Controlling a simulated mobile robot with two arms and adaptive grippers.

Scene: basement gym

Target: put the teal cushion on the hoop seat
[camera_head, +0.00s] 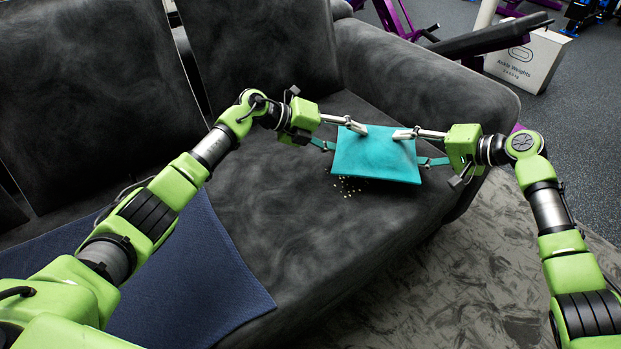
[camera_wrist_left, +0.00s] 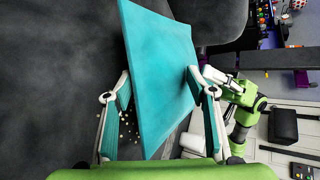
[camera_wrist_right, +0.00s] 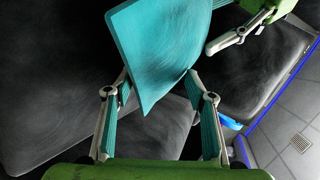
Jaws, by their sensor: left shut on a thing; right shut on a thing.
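The teal cushion (camera_head: 376,156) is a thin flat square held over the right seat of the dark grey sofa (camera_head: 270,205). My left gripper (camera_head: 358,128) is shut on its left side, and my right gripper (camera_head: 402,134) is shut on its right side. In the left wrist view the cushion (camera_wrist_left: 160,70) stands on edge between the fingers (camera_wrist_left: 160,100). In the right wrist view the cushion (camera_wrist_right: 160,50) runs up from between the fingers (camera_wrist_right: 160,95). I cannot make out a hoop seat in these views.
Small pale crumbs (camera_head: 347,187) lie on the sofa seat just below the cushion. A dark blue mat (camera_head: 190,270) covers the sofa's near left part. The sofa's right armrest (camera_head: 430,80) stands behind the grippers. A grey rug (camera_head: 450,290) lies in front. An ankle weights box (camera_head: 527,58) stands beyond the armrest.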

